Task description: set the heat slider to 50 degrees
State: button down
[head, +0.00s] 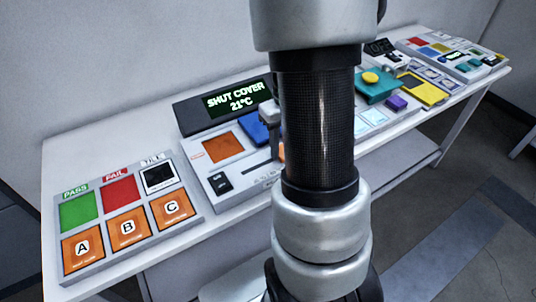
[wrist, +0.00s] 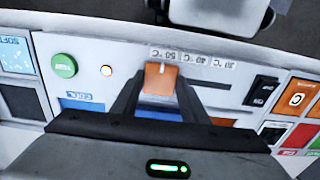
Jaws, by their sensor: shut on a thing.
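The heat slider's orange knob (wrist: 160,79) sits between my gripper's fingers (wrist: 158,92) in the wrist view. My gripper is shut on it. The knob's white line lies by the "50 °C" mark (wrist: 165,55) at the left end of the printed scale. In the head view my arm hides most of the slider. The display (head: 237,101) reads "SHUT COVER 21°C".
In the head view a panel of coloured buttons (head: 190,210) stands at left. More devices (head: 432,92) stand at far right.

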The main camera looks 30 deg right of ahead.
jog(key=shift+d, duration=0.3)
jog(key=c, duration=1)
grip_release()
jog(key=shift+c, duration=0.2)
jog(key=shift+r, duration=0.1)
notch_tip(320, 180, up, 17)
jog(key=p, duration=0.3)
jog(key=shift+r+p, duration=0.15)
jog(key=shift+p, duration=0.25)
jog(key=s+a+r+t, duration=0.3)
jog(key=s+a, duration=0.2)
jog(key=a, duration=0.5)
jog(key=s+a+r+t, duration=0.3)
jog(key=s+a+r, duration=0.15)
jog(key=a, duration=0.55)
notch_tip(320, 180, up, 12)
jog(key=p, duration=1.3)
jog(key=shift+s+d, duration=0.2)
jog(key=shift+s, duration=0.05)
